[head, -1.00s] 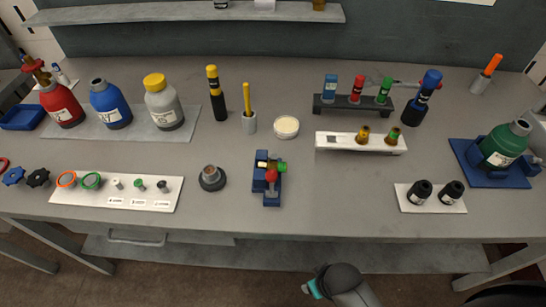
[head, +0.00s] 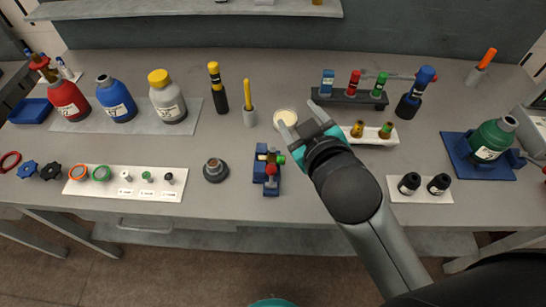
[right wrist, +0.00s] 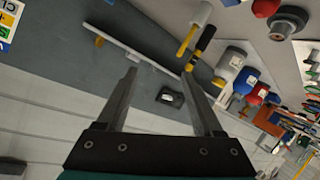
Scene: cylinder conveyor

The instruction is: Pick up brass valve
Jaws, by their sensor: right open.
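I cannot tell for sure which is the brass valve. My right gripper (head: 300,117) is open and empty, raised over the table left of the holder, its fingers pointing away from me. My forearm hides part of the holder's left end. In the right wrist view the two open fingers (right wrist: 159,74) have nothing between them, and the brass pieces do not show clearly. My left gripper is not in view.
A blue fixture (head: 262,180) with red and green parts is nearer.

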